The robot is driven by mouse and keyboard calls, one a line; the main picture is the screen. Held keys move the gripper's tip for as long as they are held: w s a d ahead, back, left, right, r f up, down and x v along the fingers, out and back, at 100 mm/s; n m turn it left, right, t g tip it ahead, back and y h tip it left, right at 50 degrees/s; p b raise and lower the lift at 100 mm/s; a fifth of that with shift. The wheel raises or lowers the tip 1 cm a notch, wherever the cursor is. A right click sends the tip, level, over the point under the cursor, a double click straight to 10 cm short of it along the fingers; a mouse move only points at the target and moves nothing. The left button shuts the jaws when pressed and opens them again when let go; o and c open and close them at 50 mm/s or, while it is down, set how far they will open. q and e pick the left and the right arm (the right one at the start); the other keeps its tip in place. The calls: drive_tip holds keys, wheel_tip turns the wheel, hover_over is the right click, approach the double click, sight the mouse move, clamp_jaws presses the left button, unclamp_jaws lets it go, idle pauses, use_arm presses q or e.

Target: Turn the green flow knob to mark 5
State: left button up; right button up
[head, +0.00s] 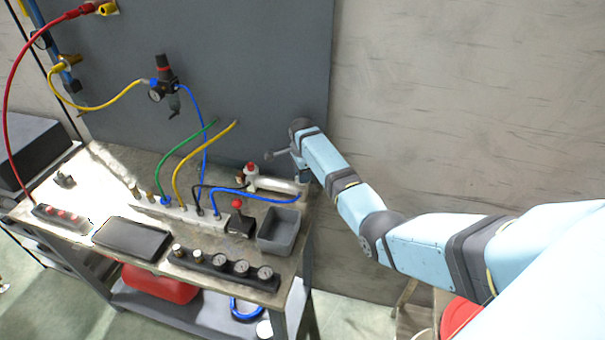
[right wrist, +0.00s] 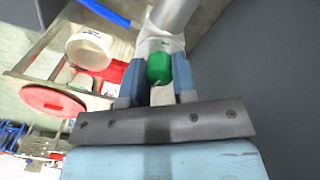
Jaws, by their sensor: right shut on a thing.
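The green flow knob (right wrist: 158,68) shows in the right wrist view, between the two blue-grey fingers of my right gripper (right wrist: 158,84), which is shut on it. The knob sits at the end of a pale cylindrical body (right wrist: 172,18). In the head view my right gripper (head: 303,174) is at the bench's far right corner, by the end of a white cylinder (head: 275,184). The knob is hidden there behind the gripper and wrist. No mark numbers can be read. My left gripper is not in view.
The workbench holds a grey bin (head: 279,231), a black tablet (head: 132,239), a gauge strip (head: 222,264) and a manifold with coloured hoses (head: 190,216). A blue hose (head: 262,199) runs close to my right gripper. A dark panel (head: 255,75) stands behind.

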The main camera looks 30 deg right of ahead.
drive_tip(key=shift+d+r, duration=0.1)
drive_tip(key=o, duration=0.9)
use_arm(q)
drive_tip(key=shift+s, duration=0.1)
use_arm(e)
drive_tip(key=shift+o, duration=0.2)
use_arm(q)
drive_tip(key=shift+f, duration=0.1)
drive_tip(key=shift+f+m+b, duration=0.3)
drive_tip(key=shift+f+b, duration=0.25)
drive_tip(key=shift+b, duration=0.5)
use_arm(e)
wheel_tip(320, 180, up, 14)
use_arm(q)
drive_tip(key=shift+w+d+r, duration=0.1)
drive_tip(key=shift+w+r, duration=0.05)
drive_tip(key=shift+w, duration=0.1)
use_arm(e)
drive_tip(key=shift+w, duration=0.1)
drive_tip(key=shift+f, duration=0.2)
